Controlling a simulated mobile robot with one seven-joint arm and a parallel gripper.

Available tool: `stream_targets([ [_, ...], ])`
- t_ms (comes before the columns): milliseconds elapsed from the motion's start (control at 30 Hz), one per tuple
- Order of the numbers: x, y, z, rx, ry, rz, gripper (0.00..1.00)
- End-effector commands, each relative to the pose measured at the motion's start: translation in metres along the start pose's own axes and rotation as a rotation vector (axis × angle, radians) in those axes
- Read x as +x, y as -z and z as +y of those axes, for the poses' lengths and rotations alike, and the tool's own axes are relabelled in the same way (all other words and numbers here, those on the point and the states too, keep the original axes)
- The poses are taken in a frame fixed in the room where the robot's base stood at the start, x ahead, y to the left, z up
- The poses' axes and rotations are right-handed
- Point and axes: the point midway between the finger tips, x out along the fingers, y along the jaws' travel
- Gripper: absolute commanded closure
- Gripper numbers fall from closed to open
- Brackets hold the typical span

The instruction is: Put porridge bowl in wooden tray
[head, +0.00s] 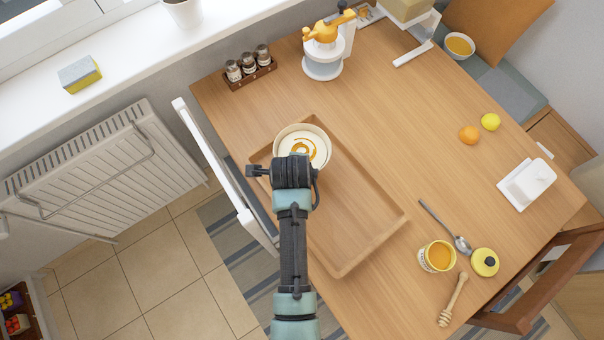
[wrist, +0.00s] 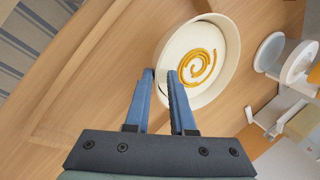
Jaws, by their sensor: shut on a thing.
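The porridge bowl (head: 318,137) is cream, with white porridge and an orange-brown swirl; it also shows in the wrist view (wrist: 231,58). It is at the far end of the wooden tray (head: 357,245), overlapping the tray's back edge in the head view. I cannot tell whether it rests on the tray or is held just above it. My gripper (wrist: 161,74) is shut on the bowl's near rim, with the fingertips at the wall. In the head view my wrist hides the fingers and the bowl's near side. The rest of the tray is empty.
A spice rack (head: 250,78) and an orange-topped juicer (head: 325,50) stand behind the tray. An open honey jar (head: 437,257), spoon (head: 461,243), yellow lid (head: 485,262) and dipper (head: 453,300) lie at the right front.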

Motion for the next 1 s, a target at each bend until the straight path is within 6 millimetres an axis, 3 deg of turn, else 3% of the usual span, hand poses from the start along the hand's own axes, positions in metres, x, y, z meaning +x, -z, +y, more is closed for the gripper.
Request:
stream_targets([
  [267, 0.033, 0.001, 0.012, 0.000, 0.002, 0.000, 1.00],
  [533, 0.037, 0.001, 0.014, 0.000, 0.002, -0.001, 1.00],
  [567, 0.037, 0.001, 0.015, 0.000, -0.002, 0.000, 0.72],
  [700, 0.037, 0.001, 0.015, 0.000, -0.002, 0.000, 0.47],
  [1000, 0.036, 0.001, 0.015, -0.001, -0.001, 0.000, 0.47],
])
